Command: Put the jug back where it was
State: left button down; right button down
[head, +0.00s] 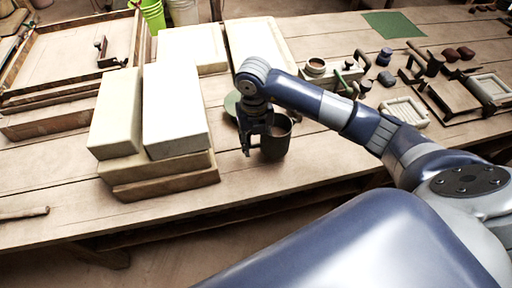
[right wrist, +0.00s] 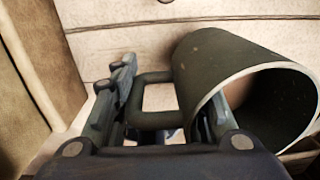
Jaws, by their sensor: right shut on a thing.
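The jug (head: 277,140) is a dark, greenish-grey cylinder with a side handle. In the head view it is at the front middle of the table, right of the stacked blocks. My right gripper (head: 247,146) is at its left side. In the right wrist view the jug (right wrist: 235,85) fills the right half, its open rim turned toward the camera. Its handle (right wrist: 150,122) lies between the fingers of my right gripper (right wrist: 160,115), which is shut on it. I cannot tell whether the jug's base touches the table. My left gripper is not in view.
Pale blocks (head: 172,112) on brown slabs (head: 165,180) stand close to the left of the gripper. A green disc (head: 231,103) lies partly hidden behind it. Tools and small pots (head: 316,67) are to the right. A green sheet (head: 393,24) lies at the back. Table in front is clear.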

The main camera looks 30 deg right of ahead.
notch_tip(320, 180, down, 3)
jog(key=shift+r+p, duration=0.15)
jog(key=shift+p, duration=0.15)
jog(key=shift+f, duration=0.3)
jog(key=shift+f, duration=0.1)
jog(key=shift+f, duration=0.1)
jog(key=c, duration=1)
grip_release()
